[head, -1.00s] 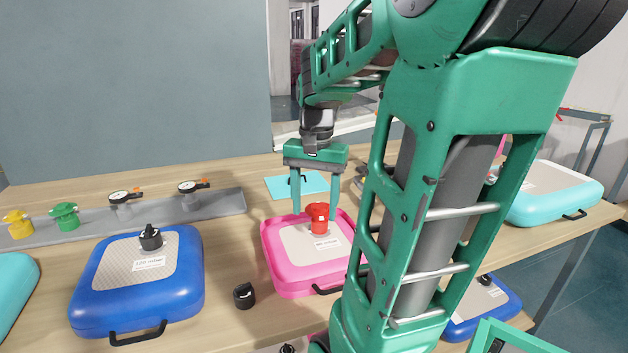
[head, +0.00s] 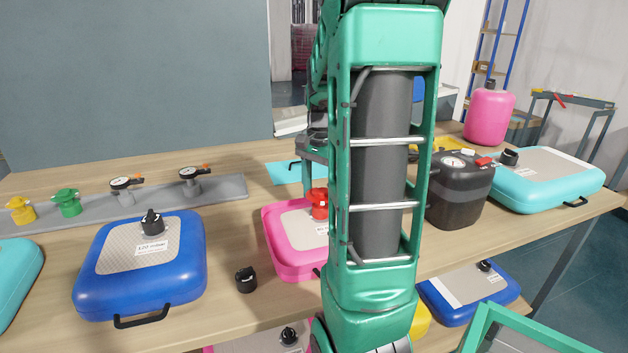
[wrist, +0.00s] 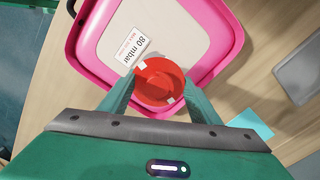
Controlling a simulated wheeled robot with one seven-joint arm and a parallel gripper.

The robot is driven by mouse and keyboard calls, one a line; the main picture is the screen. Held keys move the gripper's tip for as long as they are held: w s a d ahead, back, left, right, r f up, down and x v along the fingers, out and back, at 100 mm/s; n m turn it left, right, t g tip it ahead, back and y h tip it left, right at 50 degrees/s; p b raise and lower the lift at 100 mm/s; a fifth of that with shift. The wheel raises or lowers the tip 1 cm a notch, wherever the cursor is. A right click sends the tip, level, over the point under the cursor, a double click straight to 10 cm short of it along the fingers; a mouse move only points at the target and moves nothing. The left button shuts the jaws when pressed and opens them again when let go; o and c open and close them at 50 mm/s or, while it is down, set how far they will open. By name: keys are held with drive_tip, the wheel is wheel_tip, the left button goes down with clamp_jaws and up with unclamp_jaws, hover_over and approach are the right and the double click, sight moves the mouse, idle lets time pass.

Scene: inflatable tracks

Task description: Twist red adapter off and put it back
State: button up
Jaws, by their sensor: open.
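The red adapter (head: 319,203) stands on the pale panel of the pink inflatable pad (head: 273,262), which lies on the wooden table. In the wrist view, the red adapter (wrist: 160,82) sits between the fingertips of my gripper (wrist: 160,92), with one finger on each side. The pink pad (wrist: 226,30) shows there with a label reading 80 mbar. My gripper is open. In the head view my arm hides most of the gripper and the pad's right part. I cannot tell whether the fingers touch the adapter.
A blue pad (head: 190,262) with a black valve lies to the left, and a small black cap (head: 246,280) lies between the pads. A grey rail (head: 225,189) holds yellow and green adapters and two gauges. A dark pump (head: 458,195) and a turquoise pad (head: 560,195) are on the right.

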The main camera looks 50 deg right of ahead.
drive_tip(key=shift+f, duration=1.1)
drive_tip(key=shift+c, duration=0.6)
drive_tip(key=c, duration=0.7)
drive_tip(key=m, duration=0.3)
drive_tip(key=shift+m, duration=1.1)
drive_tip(key=m, duration=0.3)
drive_tip(key=shift+s+d, duration=0.1)
drive_tip(key=shift+m, duration=1.1)
